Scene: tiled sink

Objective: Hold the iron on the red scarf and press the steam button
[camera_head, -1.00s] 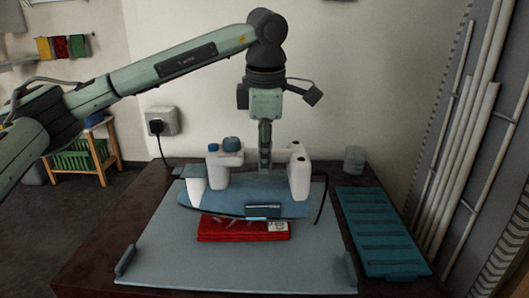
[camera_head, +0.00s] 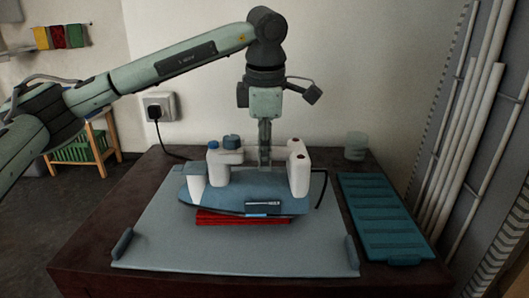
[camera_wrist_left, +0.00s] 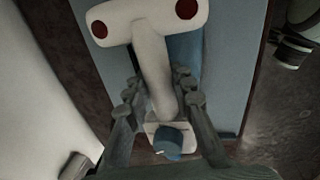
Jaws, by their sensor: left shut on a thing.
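The blue and white iron (camera_head: 245,192) sits low over the folded red scarf (camera_head: 242,217), covering most of it; only its front edge shows. The iron looks to be resting on the scarf, but the contact is hidden. My left gripper (camera_head: 264,158) is shut on the iron's white handle from above. In the left wrist view its fingers (camera_wrist_left: 163,104) lie on both sides of the handle (camera_wrist_left: 152,65). A blue knob (camera_wrist_left: 168,141) and two red round buttons show on the iron; I cannot tell which is the steam button. My right gripper is not in view.
The scarf lies on a grey-blue board (camera_head: 160,240) with raised side grips, on a dark table (camera_head: 80,262). A teal ridged tray (camera_head: 385,221) is at the right, with a clear cup (camera_head: 355,146) behind it. A wall socket (camera_head: 159,107) has a black cord.

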